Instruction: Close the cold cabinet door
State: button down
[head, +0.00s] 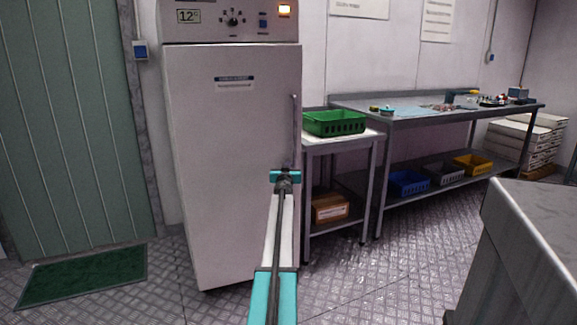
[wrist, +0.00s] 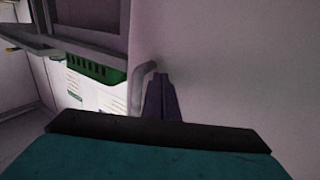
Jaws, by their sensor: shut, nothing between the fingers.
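The cold cabinet (head: 230,28) is tall and white, with a control panel on top. Its door (head: 228,130) looks flush or nearly flush with the front, and I see no clear gap. The vertical handle (head: 295,130) is at the door's right edge. My gripper (head: 284,172) is in front of the door near the handle's lower end; its fingertips are hidden in the head view. In the wrist view my gripper's fingers (wrist: 160,97) are together and empty, pointing at the pale door face (wrist: 230,75), right beside the grey handle (wrist: 142,88). I cannot tell whether they touch.
A small table with a green crate (head: 335,122) stands just right of the cabinet, a cardboard box (head: 330,208) on its shelf. A long workbench (head: 440,113) runs further right. A grey counter (head: 530,240) is at near right. A green mat (head: 85,276) lies on open floor at left.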

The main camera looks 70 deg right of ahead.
jog(key=s+a+p, duration=0.3)
jog(key=s+a, duration=0.5)
jog(key=a, duration=0.3)
jog(key=shift+s, duration=0.4)
dwell(0.4)
dwell(0.4)
